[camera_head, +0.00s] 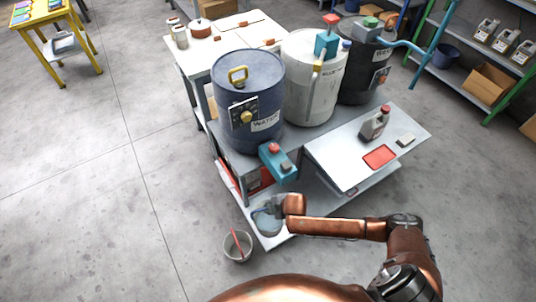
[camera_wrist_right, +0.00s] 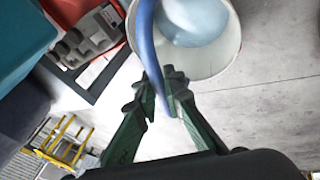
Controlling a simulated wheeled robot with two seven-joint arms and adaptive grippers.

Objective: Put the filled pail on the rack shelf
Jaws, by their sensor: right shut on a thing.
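The pail (camera_head: 270,224), pale with light blue liquid in it, is at the front end of the low base below the drums. Its white rim, the liquid (camera_wrist_right: 195,22) and a blue handle (camera_wrist_right: 146,45) show in the right wrist view. My right gripper (camera_head: 272,206) is over the pail; its green fingers (camera_wrist_right: 162,95) are shut on the blue handle. I cannot tell whether the pail rests on the base or hangs just above it. The green-framed rack shelf (camera_head: 462,82) stands at the far right. My left gripper is not in view.
A blue drum (camera_head: 248,85), white drum (camera_head: 313,85) and dark drum (camera_head: 362,75) stand on the bench. A teal tap (camera_head: 278,162) juts out near the pail. Another pail (camera_head: 238,246) with a red stick stands on the floor. The rack holds bottles, boxes and a blue bucket (camera_head: 445,55).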

